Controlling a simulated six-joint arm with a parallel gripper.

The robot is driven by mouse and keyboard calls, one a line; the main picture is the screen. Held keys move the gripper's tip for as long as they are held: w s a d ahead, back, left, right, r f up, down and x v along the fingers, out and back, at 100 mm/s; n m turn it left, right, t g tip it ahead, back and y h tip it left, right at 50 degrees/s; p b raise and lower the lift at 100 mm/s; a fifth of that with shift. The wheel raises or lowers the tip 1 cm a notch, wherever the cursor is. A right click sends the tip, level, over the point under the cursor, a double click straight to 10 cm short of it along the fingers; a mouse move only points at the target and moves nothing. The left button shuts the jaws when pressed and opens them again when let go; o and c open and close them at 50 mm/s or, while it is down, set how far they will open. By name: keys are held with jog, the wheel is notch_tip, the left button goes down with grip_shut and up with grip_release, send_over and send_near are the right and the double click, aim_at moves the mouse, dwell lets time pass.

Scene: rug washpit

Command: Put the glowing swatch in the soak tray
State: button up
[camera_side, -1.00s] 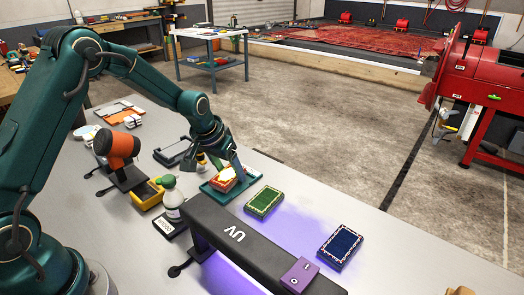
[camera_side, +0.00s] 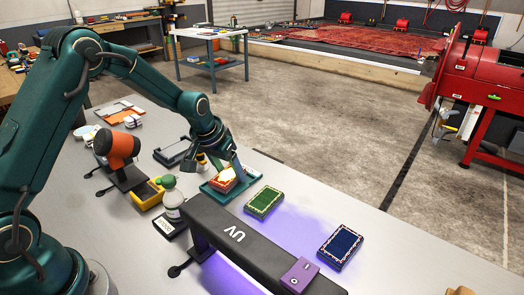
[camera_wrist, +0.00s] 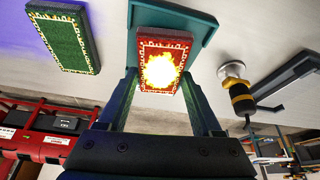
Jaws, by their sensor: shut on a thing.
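The glowing swatch (camera_side: 223,181) is a red patterned block with a bright yellow-white glow on its face. It also shows in the wrist view (camera_wrist: 145,82), between my fingers. My gripper (camera_side: 230,167) is shut on it; the fingers also show in the wrist view (camera_wrist: 158,85). The teal soak tray (camera_side: 250,173) is directly under or around the swatch in the side view, and its flat teal surface shows behind the swatch in the wrist view (camera_wrist: 200,22). I cannot tell whether the swatch touches the tray floor.
A green swatch (camera_side: 263,201) lies right of the tray, and a blue swatch (camera_side: 340,246) lies farther right. A black UV lamp bar (camera_side: 235,235) stands in front over purple light. A bottle (camera_side: 172,199), yellow bin (camera_side: 148,196) and orange-headed device (camera_side: 117,146) stand to the left.

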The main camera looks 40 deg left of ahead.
jog(key=shift+f, duration=0.4)
dwell(0.3)
jog(key=o, duration=1.4)
jog(key=shift+r, duration=3.5)
